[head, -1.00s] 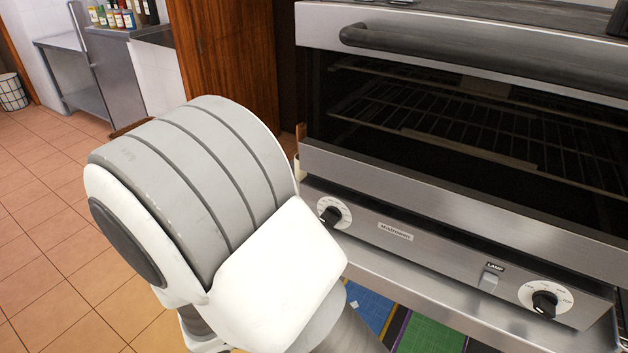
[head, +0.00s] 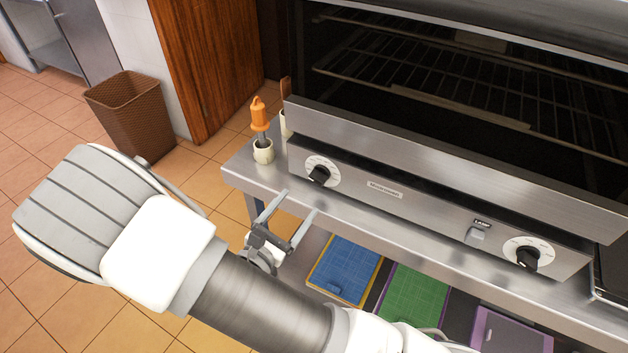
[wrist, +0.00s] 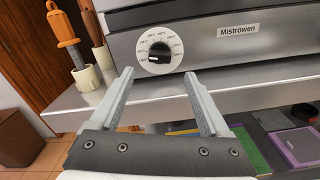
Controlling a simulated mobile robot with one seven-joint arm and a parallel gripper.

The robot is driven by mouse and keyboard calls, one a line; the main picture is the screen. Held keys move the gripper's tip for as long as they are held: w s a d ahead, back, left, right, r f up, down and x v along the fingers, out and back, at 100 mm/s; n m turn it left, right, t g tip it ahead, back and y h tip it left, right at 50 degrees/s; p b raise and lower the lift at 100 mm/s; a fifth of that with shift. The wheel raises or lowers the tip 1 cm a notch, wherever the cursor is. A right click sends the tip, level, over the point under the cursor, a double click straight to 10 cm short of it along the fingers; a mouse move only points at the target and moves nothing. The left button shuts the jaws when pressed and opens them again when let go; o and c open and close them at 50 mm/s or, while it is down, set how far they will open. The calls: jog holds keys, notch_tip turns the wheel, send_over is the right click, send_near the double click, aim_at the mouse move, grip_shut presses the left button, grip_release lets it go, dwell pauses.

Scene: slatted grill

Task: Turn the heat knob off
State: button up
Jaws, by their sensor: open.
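The oven's left knob (head: 319,174) is black on a round white dial, on the steel control panel. In the wrist view this knob (wrist: 159,50) has numbers around it, too small to read surely; its bar lies roughly level. A second black knob (head: 527,257) sits on a white dial at the panel's right end. Which knob is the heat knob cannot be told for sure. My gripper (head: 294,203) is open and empty, in front of and below the left knob. In the wrist view the gripper (wrist: 159,76) has its fingertips spread below the left dial, apparently not touching the knob.
A steel shelf edge (head: 390,231) runs below the panel. A lamp switch (head: 477,235) is left of the right knob. An orange-handled tool (head: 260,114) stands in a small white cup (head: 263,151) left of the oven. Blue (head: 345,271) and green (head: 412,296) boards lie below.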

aim_at(315, 181)
jog(key=x, duration=0.8)
jog(key=shift+w+d, duration=0.2)
jog(key=shift+w, duration=0.05)
grip_shut()
jog(key=shift+r+n+p, duration=0.1)
jog(key=shift+n+p, duration=0.2)
jog(key=shift+p, duration=0.25)
jog(key=shift+n+p, duration=0.65)
jog(key=shift+n, duration=0.35)
jog(key=shift+n+p, duration=0.85)
jog(key=shift+n, duration=0.65)
